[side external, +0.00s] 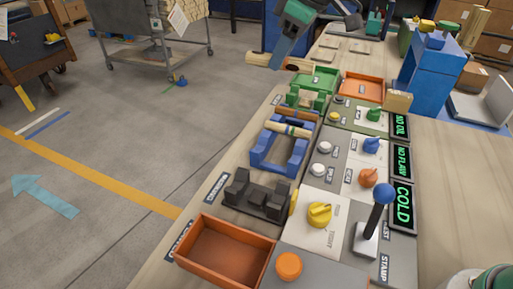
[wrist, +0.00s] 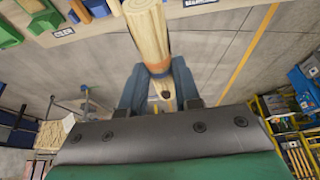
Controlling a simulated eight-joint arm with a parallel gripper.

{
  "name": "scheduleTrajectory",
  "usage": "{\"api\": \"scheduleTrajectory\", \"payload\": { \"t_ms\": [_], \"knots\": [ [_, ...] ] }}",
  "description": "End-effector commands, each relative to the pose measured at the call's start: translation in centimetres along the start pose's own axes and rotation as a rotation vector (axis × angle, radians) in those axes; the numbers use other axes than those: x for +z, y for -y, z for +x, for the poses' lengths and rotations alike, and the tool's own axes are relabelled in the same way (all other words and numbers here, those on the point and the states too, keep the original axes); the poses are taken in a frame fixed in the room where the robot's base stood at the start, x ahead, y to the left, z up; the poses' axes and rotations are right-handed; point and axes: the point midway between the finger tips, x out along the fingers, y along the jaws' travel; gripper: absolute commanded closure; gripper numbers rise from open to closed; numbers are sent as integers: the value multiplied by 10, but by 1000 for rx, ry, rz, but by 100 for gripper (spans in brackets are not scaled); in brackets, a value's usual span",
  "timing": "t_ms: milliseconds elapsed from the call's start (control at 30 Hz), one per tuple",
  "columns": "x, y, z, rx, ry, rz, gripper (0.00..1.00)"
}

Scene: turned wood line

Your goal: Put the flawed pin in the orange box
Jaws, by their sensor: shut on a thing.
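My gripper (side external: 279,60) is at the top of the side view, above the floor side of the bench's left edge. It is shut on a pale wooden pin (side external: 256,58), held roughly level. In the wrist view the pin (wrist: 147,35) runs between the blue fingers (wrist: 156,88); it has an orange-brown band and a dark spot near the fingers. An empty orange box (side external: 225,250) is at the bench's near end. A second orange tray (side external: 362,87) is farther back, beside the green stand. Another banded pin (side external: 287,128) lies across the blue cradle (side external: 262,158).
A green stand (side external: 315,82) and an empty black cradle (side external: 258,198) line the bench's left side. Panels with knobs and a blue-topped lever (side external: 377,210) stand to the right. Displays read NO OIL, NO FLAW (side external: 402,163) and COLD. Floor left of the bench is open.

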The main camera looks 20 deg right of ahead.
Motion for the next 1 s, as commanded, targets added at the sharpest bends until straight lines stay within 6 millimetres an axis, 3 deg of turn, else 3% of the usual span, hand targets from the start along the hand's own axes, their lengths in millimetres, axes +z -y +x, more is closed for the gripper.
{"api": "scheduleTrajectory", "payload": {
  "t_ms": [167, 233, 400, 500, 700, 1000],
  "knots": [
    [-6, 56, 33, -4, 14, -11, 100],
    [-5, 87, 50, -4, 18, -14, 100],
    [13, 159, 82, -1, 17, -14, 100],
    [27, 190, 94, 0, 9, -11, 100],
    [46, 222, 104, 1, -3, -4, 100],
    [56, 225, 123, 1, -4, -1, 100]
  ]
}}
